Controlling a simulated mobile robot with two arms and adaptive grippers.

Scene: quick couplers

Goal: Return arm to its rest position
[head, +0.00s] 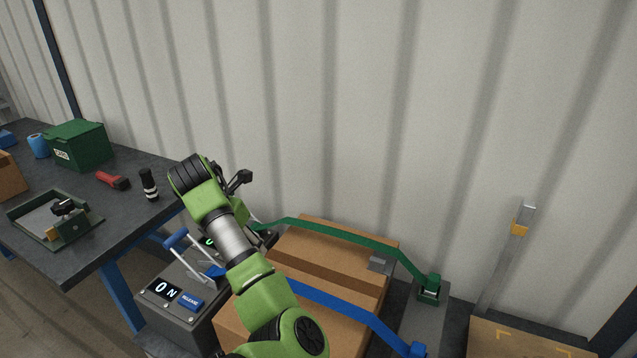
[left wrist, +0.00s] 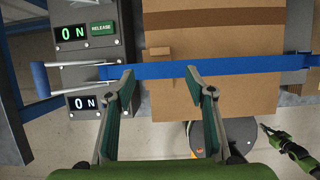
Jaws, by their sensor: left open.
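My left gripper (head: 241,181) is above the ratchet box beside the strapped cartons. In the left wrist view its two fingers (left wrist: 160,76) are spread wide, with nothing held between them. The blue strap (left wrist: 228,70) runs across behind the fingertips; I cannot tell how far below them it lies. The head view shows the blue strap (head: 345,305) and a green strap (head: 340,234) over the brown cartons (head: 345,262). A green and black part, apparently my right gripper (left wrist: 272,137), shows at the right of the wrist view; its jaws are unclear.
The grey box (head: 165,308) carries displays reading "0 N", release buttons and a lever handle (head: 177,238). A dark workbench (head: 125,225) at left holds a green case (head: 77,145), a red torch (head: 113,180) and a tray (head: 20,212). A post (head: 507,255) stands right.

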